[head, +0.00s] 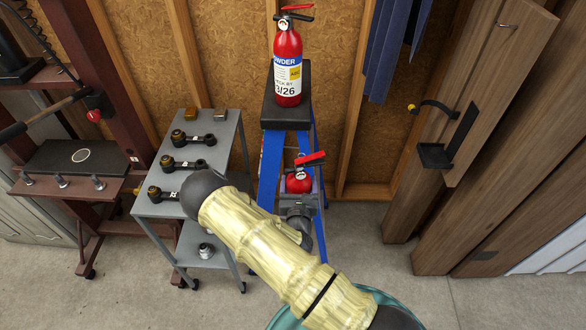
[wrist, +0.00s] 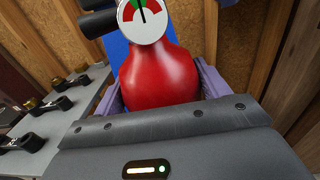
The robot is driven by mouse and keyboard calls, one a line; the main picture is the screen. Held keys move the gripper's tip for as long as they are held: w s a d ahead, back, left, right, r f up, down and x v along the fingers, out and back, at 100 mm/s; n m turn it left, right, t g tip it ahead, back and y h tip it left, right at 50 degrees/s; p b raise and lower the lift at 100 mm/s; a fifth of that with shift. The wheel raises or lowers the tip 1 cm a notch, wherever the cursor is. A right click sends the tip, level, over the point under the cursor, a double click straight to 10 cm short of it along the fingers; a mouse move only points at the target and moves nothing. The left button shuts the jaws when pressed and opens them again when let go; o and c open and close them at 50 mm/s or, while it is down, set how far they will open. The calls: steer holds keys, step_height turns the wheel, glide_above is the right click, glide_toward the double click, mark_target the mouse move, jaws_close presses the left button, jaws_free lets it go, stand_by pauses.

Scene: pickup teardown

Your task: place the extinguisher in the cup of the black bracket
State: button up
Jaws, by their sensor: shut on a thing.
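My gripper (head: 298,200) is in front of the blue stepladder in the head view, shut on a red extinguisher (head: 299,183) with a red lever on top. In the wrist view the held extinguisher (wrist: 160,75) stands between the two purple-grey fingers, its round gauge facing me; its lower body is hidden behind my gripper housing. A second red extinguisher (head: 288,62), with a white and yellow label, stands upright on the stepladder's dark top. The black bracket (head: 436,155) is on the wooden post at right, apart from my gripper. Its strap (head: 437,104) arches above the cup.
The blue stepladder (head: 272,160) stands close behind my gripper. A grey cart (head: 225,140) with several dark metal parts is at left, beside a dark red press (head: 105,80). Brown wooden panels (head: 530,160) lean at right. Blue strips (head: 385,45) hang on the back wall.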

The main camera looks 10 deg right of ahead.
steer(key=s+d+f+n+y, duration=0.2)
steer(key=s+d+f+y, duration=0.1)
steer(key=s+f, duration=0.3)
step_height(320, 180, down, 2)
steer(key=shift+d+f+b, duration=0.2)
steer(key=shift+d+b, duration=0.15)
steer(key=shift+b, duration=0.1)
steer(key=shift+d, duration=0.1)
